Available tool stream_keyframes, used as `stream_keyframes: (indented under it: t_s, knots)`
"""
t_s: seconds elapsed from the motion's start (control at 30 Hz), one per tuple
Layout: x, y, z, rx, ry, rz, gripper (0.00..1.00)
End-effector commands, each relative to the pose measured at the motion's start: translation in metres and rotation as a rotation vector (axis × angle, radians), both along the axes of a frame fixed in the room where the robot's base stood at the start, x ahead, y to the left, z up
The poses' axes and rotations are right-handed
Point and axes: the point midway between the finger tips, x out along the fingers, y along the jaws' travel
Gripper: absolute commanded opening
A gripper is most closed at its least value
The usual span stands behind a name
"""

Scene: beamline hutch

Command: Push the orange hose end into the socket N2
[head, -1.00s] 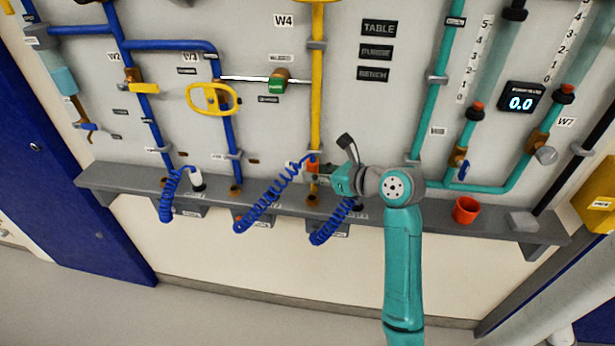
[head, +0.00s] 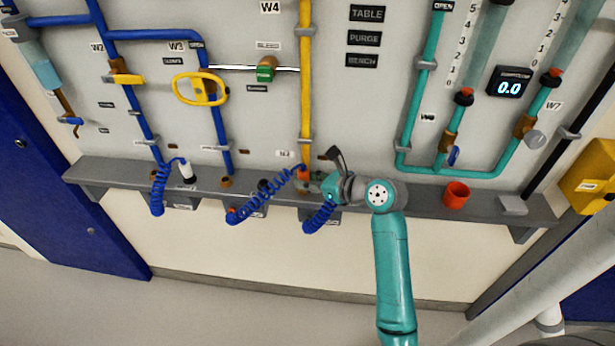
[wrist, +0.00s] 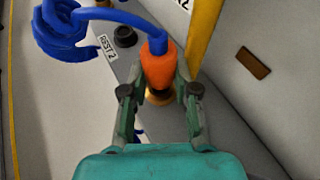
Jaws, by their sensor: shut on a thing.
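My gripper (head: 314,184) is shut on the orange hose end (wrist: 158,66), with a finger on each side of it in the wrist view (wrist: 160,78). A blue coiled hose (head: 262,199) leads from its top. The hose end looks upright, directly over a brass socket (wrist: 158,97) on the grey shelf. Its lower end meets or overlaps the socket in the wrist view; I cannot tell how deep it sits. A small label that seems to read N2 (head: 285,154) is on the wall just above that spot. My gripper partly hides the socket in the head view.
A yellow pipe (head: 306,90) runs down the wall behind the socket. A dark rest socket (wrist: 124,36) labelled REST 2 is beside it. Other blue coiled hoses (head: 158,190) hang along the shelf (head: 405,200). A red cup (head: 456,195) stands to the right.

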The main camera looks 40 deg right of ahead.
Motion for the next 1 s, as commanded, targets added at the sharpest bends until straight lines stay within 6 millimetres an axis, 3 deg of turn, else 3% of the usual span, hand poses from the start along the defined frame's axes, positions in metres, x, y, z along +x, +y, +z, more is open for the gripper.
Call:
stream_keyframes:
  t_s: [1.0]
  knots:
    - [0.0,0.0001,-0.0061,0.001,0.0,0.001,0.0]
